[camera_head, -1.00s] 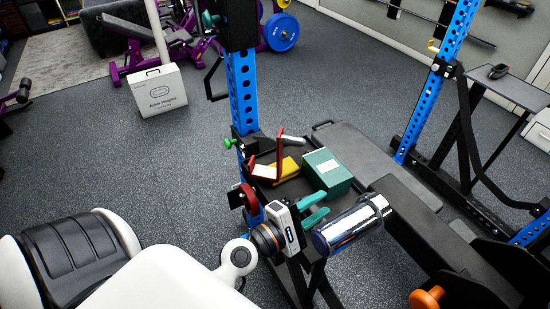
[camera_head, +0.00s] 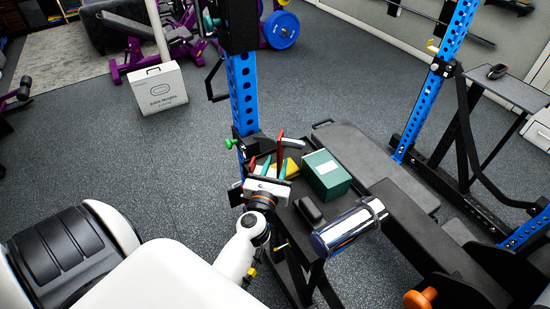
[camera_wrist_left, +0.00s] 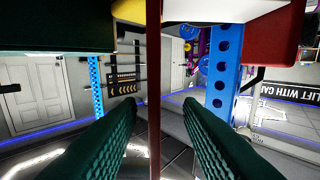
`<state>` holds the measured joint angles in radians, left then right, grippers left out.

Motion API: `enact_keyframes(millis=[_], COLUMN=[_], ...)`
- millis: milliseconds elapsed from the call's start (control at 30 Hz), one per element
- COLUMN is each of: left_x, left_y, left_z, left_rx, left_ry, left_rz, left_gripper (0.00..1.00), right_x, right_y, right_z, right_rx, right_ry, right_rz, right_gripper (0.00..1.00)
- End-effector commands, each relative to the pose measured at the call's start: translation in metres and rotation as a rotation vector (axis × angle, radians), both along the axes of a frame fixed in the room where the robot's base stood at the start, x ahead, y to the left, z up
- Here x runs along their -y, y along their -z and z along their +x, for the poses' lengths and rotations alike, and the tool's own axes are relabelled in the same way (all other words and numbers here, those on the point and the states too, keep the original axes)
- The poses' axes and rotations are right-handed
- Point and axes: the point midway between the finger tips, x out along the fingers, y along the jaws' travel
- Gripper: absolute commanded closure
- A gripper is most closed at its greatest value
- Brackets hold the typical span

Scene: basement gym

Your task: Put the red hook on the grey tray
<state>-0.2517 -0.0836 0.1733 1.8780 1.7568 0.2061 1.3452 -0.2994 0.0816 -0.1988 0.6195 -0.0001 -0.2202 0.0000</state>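The red hook (camera_head: 281,143) is an upright red piece on the dark shelf (camera_head: 318,208), beside the yellow item and the green box. My left gripper (camera_head: 274,166) reaches over the shelf at the hook, and its teal fingers partly hide it. In the left wrist view the green ribbed fingers (camera_wrist_left: 160,115) are wide apart. A thin dark red upright edge of the hook (camera_wrist_left: 154,90) stands between them, with a gap on both sides. A flat grey surface (camera_head: 515,92) at the right holds a black item; I cannot tell whether it is the grey tray. My right gripper is not in view.
A green box (camera_head: 326,174), a yellow item (camera_head: 291,168), a black rounded item (camera_head: 309,209) and a shiny cylinder (camera_head: 348,229) crowd the shelf. A blue rack post (camera_head: 243,95) stands behind it.

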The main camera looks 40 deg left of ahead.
Motion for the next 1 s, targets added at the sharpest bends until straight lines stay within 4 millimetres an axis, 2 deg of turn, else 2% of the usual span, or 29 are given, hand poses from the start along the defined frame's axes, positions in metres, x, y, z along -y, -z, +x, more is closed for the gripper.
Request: enact_keyframes(millis=[300,600,800,1000], left_x=[-0.014,-0.015,-0.015,-0.015], left_y=[0.005,0.006,0.006,0.006], left_z=[0.042,0.046,0.046,0.046], left_rx=[0.001,0.001,0.001,0.001], left_ry=[0.001,0.001,0.001,0.001], left_rz=[0.003,0.001,0.001,0.001], left_gripper=[0.67,0.67,1.00,1.00], right_x=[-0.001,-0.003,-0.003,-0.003], right_y=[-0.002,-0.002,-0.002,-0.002], right_z=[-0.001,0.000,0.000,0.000], right_rx=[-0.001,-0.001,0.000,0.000], right_ry=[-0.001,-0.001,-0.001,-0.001], right_rz=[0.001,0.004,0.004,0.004], right_gripper=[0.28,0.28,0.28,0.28])
